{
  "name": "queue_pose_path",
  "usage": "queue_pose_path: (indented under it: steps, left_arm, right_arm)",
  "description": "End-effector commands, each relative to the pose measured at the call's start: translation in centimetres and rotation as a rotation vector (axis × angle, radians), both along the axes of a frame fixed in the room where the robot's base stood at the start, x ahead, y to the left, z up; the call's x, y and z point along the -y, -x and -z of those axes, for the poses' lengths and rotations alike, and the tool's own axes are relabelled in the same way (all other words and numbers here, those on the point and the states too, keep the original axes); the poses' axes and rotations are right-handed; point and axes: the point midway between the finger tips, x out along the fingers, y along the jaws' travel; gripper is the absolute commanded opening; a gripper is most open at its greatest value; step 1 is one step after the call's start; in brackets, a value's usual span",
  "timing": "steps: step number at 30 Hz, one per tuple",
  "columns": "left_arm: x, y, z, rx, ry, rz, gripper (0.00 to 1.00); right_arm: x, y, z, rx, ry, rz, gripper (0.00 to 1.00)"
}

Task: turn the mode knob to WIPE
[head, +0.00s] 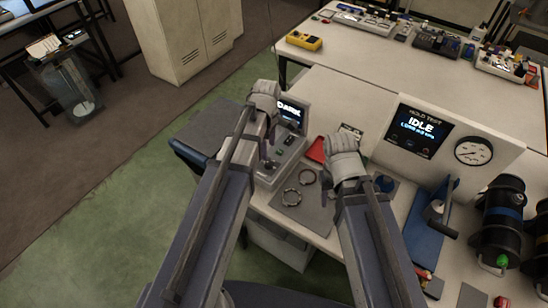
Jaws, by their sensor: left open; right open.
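A grey console (291,153) stands on the bench with a small screen (290,112) reading "DARK" and several small controls on its sloped face. The mode knob and its markings are too small or hidden to make out. My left gripper (268,158) is open at the console's left side, and my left arm covers part of the console. My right gripper (332,180) is open and empty to the right of the console, above the bench. The fingertips of both grippers are hard to see.
A red tray (317,150) is behind. A "HOLD TEST" panel (419,131) reading "IDLE" with a gauge (473,151) stands right.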

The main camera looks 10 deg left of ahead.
Motion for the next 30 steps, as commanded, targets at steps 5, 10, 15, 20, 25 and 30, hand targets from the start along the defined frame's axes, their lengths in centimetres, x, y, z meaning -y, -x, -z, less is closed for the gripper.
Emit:
queue_pose_path:
  steps: [5,10,15,20,25,30]
  left_arm:
    - [0.0,0.0,0.9,0.000,0.000,0.002,0.67]
    - [0.0,0.0,2.5,0.000,0.000,0.003,0.67]
    - [0.0,0.0,4.7,0.000,0.000,0.003,0.67]
    - [0.0,0.0,6.7,0.000,0.000,0.003,0.67]
    - [0.0,0.0,7.8,0.000,0.000,0.004,0.67]
    - [0.0,0.0,7.8,0.000,0.000,0.004,0.67]
  right_arm:
    - [0.0,0.0,0.9,0.000,0.000,0.000,0.50]
    - [0.0,0.0,2.5,0.000,0.000,0.000,0.50]
    - [0.0,0.0,4.7,0.000,0.000,0.000,0.50]
    - [0.0,0.0,6.7,0.000,0.000,0.000,0.50]
    - [0.0,0.0,7.8,0.000,0.000,0.000,0.50]
    - [0.0,0.0,7.8,0.000,0.000,0.000,0.50]
